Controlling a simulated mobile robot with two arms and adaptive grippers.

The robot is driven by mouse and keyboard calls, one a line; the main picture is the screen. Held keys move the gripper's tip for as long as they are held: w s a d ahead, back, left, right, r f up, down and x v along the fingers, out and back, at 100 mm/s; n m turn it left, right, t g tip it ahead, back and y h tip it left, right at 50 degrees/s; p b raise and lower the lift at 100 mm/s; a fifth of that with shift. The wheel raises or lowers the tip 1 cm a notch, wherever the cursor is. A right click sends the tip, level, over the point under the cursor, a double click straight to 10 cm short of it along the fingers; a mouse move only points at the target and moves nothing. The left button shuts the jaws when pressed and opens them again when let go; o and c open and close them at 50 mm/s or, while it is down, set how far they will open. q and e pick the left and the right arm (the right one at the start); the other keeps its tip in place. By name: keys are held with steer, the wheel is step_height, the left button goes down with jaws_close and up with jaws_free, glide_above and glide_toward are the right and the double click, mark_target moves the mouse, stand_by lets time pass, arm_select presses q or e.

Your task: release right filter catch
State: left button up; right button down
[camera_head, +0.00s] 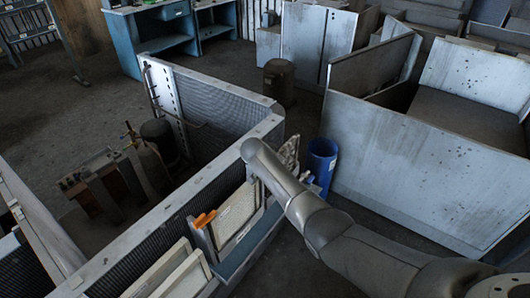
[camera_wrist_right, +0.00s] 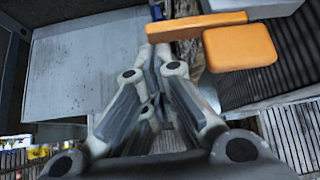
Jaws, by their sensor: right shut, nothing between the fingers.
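The orange catch (camera_head: 204,219) sits at the top left corner of a pale framed filter panel (camera_head: 236,216) in the head view. In the right wrist view it shows as a long orange bar (camera_wrist_right: 195,26) beside a thicker orange block (camera_wrist_right: 240,47). My right gripper (camera_wrist_right: 156,55) is shut and empty, with its tips close to the bar's left end. I cannot tell whether they touch it. In the head view my right arm comes in from the lower right, and its gripper fingers cannot be made out. My left gripper is in neither view.
A grey housing wall (camera_head: 185,190) runs diagonally behind the filter. More pale frames (camera_head: 172,272) lean at the lower left. A blue bin (camera_head: 321,160) stands right of my arm, near a large grey metal enclosure (camera_head: 400,165). Open floor lies at the upper left.

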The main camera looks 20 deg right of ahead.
steer(key=shift+s+a, duration=0.15)
steer(key=shift+s, duration=0.05)
stand_by(0.6)
